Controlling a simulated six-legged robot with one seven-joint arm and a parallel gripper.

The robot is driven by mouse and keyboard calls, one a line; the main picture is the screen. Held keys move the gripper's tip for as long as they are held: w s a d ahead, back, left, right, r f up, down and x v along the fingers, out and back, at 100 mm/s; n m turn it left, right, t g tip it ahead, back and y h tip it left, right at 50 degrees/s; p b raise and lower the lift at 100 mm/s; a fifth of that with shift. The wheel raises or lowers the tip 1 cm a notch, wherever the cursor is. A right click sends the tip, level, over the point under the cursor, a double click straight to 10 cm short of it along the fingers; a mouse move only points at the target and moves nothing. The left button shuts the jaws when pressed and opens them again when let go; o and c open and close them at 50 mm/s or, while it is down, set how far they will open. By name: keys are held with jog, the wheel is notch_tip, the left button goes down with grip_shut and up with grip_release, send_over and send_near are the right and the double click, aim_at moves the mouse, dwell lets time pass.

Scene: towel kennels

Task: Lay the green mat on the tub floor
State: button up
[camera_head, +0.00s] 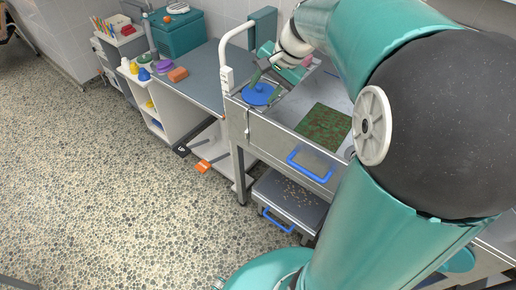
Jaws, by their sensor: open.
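The green mat (323,126), mottled with reddish brown, lies flat and spread out inside the metal tub (280,138). It appears to rest on the tub floor near the front wall; its right end is close to my arm in the picture. My gripper (257,80) is at the tub's left end, above or beside a round blue disc (258,95), apart from the mat. Its jaws are open, small and partly hard to make out. No mat shows in them.
A white upright pipe (227,60) stands at the tub's left corner. A blue handle (309,166) is on the tub front. A step (287,200) sits below. The pebbled floor is open at left.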

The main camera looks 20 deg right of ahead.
jog(key=s+a+n+t+h, duration=0.1)
jog(key=s+a+n+h, duration=0.1)
jog(key=s+a+n, duration=0.3)
jog(key=s+a+n+t+h, duration=0.1)
jog(key=s+a+n, duration=0.4)
jog(key=s, duration=0.8)
jog(key=shift+r+h, duration=0.35)
jog(key=shift+h, duration=0.05)
jog(key=shift+s, duration=0.1)
jog(key=shift+c, duration=0.7)
jog(key=shift+s, duration=0.2)
